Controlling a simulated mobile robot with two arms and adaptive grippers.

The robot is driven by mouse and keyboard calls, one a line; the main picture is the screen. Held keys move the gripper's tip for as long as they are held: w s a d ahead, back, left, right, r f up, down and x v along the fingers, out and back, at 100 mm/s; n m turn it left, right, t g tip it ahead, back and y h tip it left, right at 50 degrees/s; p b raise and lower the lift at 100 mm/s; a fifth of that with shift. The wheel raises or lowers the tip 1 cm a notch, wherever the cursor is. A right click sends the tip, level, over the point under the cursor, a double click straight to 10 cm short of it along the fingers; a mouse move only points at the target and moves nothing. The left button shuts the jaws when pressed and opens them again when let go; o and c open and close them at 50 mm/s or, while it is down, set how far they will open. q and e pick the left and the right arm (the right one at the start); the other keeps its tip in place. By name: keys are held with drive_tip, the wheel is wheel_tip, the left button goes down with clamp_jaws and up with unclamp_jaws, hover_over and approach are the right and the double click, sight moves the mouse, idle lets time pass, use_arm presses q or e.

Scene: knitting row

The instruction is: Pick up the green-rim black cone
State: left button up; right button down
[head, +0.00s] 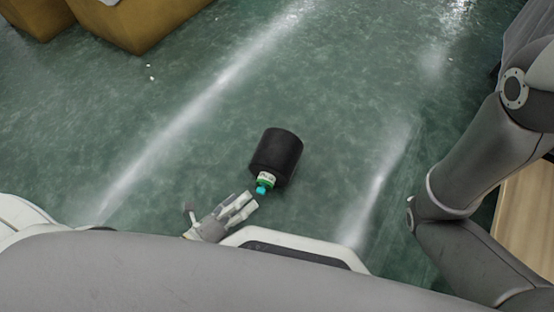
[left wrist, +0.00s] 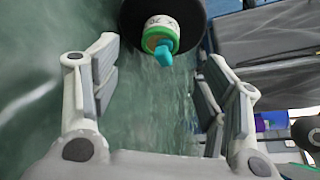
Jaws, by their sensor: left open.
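The green-rim black cone (head: 277,152) is on the green floor, a dark, nearly cylindrical body with a white and green collar and a teal tip pointing toward me. In the left wrist view the cone (left wrist: 190,12) is at the top, partly cut off by the frame edge, its collar and teal tip facing the camera. My left gripper (head: 246,205) is just below and left of the teal tip in the head view. In the left wrist view its fingers (left wrist: 160,58) are spread wide, with the tip between them and nothing gripped. My right gripper is out of view.
Yellow-brown blocks (head: 130,22) stand at the top left. A light wooden surface (head: 527,215) shows at the right edge, behind my right arm. The floor (head: 180,125) around the cone is clear. Blue and grey structures (left wrist: 275,50) fill the right of the wrist view.

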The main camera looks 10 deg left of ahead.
sight(261, 183)
use_arm(q)
drive_tip(key=b+x, duration=0.1)
drive_tip(key=x, duration=0.2)
drive_tip(key=shift+w+f, duration=0.1)
drive_tip(key=b+x, duration=0.3)
drive_tip(key=x, duration=0.1)
drive_tip(key=shift+w, duration=0.25)
drive_tip(key=shift+w+d+b, duration=0.2)
drive_tip(key=shift+w+b, duration=0.15)
drive_tip(key=shift+b, duration=0.05)
clamp_jaws()
